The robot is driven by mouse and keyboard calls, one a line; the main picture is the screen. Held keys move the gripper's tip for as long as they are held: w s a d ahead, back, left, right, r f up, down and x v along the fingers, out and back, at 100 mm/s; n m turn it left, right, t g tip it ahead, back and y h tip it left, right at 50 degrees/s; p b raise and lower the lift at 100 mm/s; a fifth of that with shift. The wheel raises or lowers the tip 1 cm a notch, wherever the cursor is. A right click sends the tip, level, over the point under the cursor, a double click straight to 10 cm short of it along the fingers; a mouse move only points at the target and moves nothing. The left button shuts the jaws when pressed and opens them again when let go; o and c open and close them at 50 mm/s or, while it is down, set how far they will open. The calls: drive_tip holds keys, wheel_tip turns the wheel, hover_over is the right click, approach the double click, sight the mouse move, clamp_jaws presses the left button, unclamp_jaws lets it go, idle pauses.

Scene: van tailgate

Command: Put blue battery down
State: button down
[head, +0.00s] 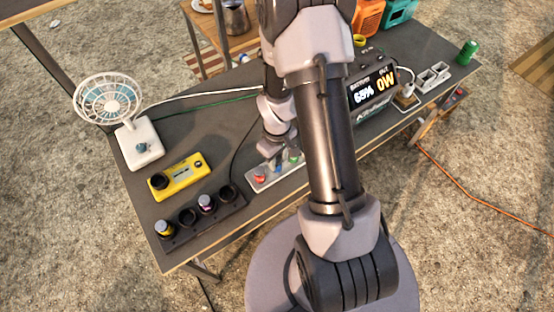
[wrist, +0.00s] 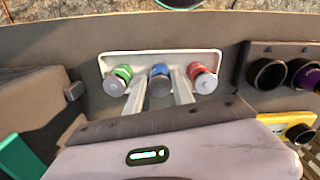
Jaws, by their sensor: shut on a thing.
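A pale tray (wrist: 140,60) on the dark table holds a green battery (wrist: 122,76) at left and a red battery (wrist: 204,78) at right in the wrist view. The blue battery (wrist: 160,80) is between them, upright, in line with the other two. My gripper (wrist: 160,92) is shut on the blue battery. It looks level with its neighbours; I cannot tell how firmly its base rests on the tray. In the head view the tray (head: 273,181) is at the table's front edge, and my arm partly hides it.
A black holder (head: 222,212) with several wells, two filled, sits at the front left. A yellow device (head: 180,177) is behind it, with a white fan (head: 140,145) farther left. A power station (head: 374,88) reading 68% stands right of my arm.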

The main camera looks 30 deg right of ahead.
drive_tip(key=shift+f, duration=0.15)
drive_tip(key=c, duration=1.1)
unclamp_jaws()
drive_tip(key=a+r+m+t+p, duration=0.1)
drive_tip(key=a+r+p, duration=0.1)
drive_tip(key=r, duration=0.9)
drive_tip(key=a+r+m+t+p, duration=0.1)
drive_tip(key=a+r+p, duration=0.15)
drive_tip(key=r, duration=0.95)
drive_tip(key=s+a+r+m+t, duration=0.1)
drive_tip(key=s+a+r, duration=0.2)
drive_tip(key=r, duration=0.2)
drive_tip(key=s+a+r+m+t+y, duration=0.1)
drive_tip(key=s+a+r+m, duration=0.1)
drive_tip(key=s+a+r, duration=0.1)
drive_tip(key=s+a+r+m+t+y, duration=0.1)
drive_tip(key=s+a+r, duration=0.3)
drive_tip(key=r, duration=0.4)
drive_tip(key=shift+s+m+t, duration=0.4)
drive_tip(key=shift+s+m, duration=0.1)
drive_tip(key=shift+s, duration=0.1)
